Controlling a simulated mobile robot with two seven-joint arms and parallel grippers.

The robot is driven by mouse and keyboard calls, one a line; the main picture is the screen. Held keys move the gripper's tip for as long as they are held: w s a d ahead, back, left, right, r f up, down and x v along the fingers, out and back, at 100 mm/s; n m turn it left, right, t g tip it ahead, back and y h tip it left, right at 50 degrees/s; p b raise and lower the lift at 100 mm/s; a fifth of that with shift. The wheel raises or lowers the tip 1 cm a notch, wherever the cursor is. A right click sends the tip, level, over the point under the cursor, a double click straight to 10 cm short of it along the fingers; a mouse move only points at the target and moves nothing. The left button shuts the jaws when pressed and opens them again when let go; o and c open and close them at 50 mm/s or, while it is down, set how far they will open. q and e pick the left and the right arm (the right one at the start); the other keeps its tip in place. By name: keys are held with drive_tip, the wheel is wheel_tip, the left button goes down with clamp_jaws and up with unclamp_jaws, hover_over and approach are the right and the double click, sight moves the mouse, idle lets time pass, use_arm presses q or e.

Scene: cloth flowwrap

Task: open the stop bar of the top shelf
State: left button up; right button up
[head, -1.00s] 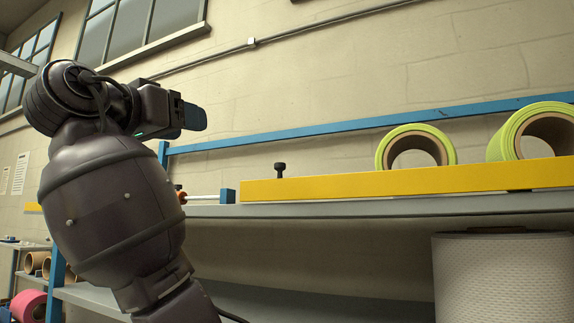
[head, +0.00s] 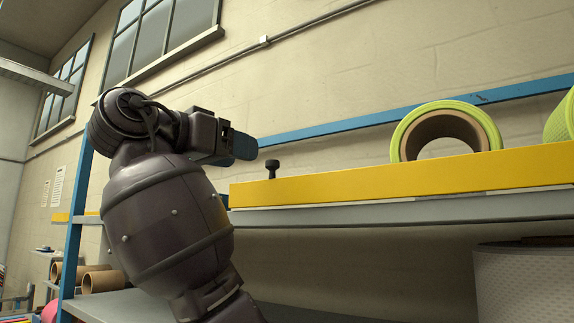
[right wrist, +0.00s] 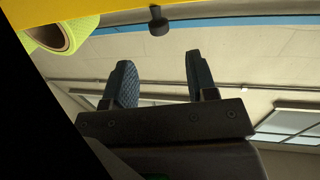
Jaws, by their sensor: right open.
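The yellow stop bar (head: 400,183) lies along the front edge of the top shelf (head: 400,211). A black knob (head: 271,169) stands upright on its top near the left end. My right gripper (head: 246,147) is just left of the knob and slightly higher in the head view, apart from it in the picture. In the right wrist view, its two blue fingers (right wrist: 159,62) are spread with nothing between them, and the knob (right wrist: 158,24) shows beyond the tips, lined up with the gap. The bar (right wrist: 195,9) crosses the top of that view. My left gripper is out of view.
A yellow-green roll (head: 483,122) stands on the top shelf behind the bar, with another at the right edge. A blue rail (head: 350,124) runs behind. A large white roll (head: 520,285) is below the shelf, and cardboard tubes (head: 104,281) lie lower left.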

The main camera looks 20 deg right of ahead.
sight(273, 160)
drive_tip(key=p+x, duration=0.2)
drive_tip(key=x, duration=0.6)
drive_tip(key=shift+w+d, duration=0.15)
drive_tip(key=shift+d, duration=0.2)
drive_tip(key=shift+x, duration=0.85)
drive_tip(key=shift+c, duration=0.4)
clamp_jaws()
